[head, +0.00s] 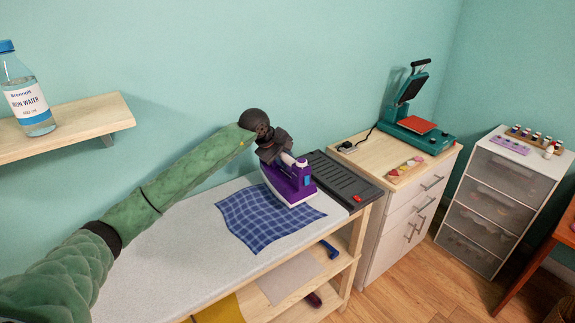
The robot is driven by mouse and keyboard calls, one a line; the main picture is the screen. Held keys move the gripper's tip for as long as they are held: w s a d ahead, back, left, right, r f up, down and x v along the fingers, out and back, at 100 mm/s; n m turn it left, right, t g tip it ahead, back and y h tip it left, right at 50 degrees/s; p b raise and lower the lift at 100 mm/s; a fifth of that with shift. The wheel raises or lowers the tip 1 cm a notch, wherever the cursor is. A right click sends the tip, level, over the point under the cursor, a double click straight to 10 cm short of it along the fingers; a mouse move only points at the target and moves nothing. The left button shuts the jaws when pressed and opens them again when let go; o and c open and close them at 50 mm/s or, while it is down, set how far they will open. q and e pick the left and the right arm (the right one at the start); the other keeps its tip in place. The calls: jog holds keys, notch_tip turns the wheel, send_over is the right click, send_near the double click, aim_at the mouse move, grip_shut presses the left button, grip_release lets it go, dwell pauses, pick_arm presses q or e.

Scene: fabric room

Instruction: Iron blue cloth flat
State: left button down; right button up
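The blue checked cloth (258,222) lies on the pale top of the ironing table (180,240). Its near and left parts show as mostly flat. A purple and white iron (289,186) stands over the cloth's far right part and hides it there. My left gripper (283,158) is at the iron's handle, shut around it as far as I can see. The fingertips are partly hidden by the handle. I cannot tell whether the iron's sole presses on the cloth. My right gripper is not in view.
A black iron rest (342,178) with a red button is at the table's right end. A wooden cabinet (395,205) with a green heat press (415,125) stands to the right. A shelf (75,130) with a water bottle (28,100) is at upper left. Bare table lies left of the cloth.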

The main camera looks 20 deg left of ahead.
pick_arm(q)
jog(key=shift+r, duration=2)
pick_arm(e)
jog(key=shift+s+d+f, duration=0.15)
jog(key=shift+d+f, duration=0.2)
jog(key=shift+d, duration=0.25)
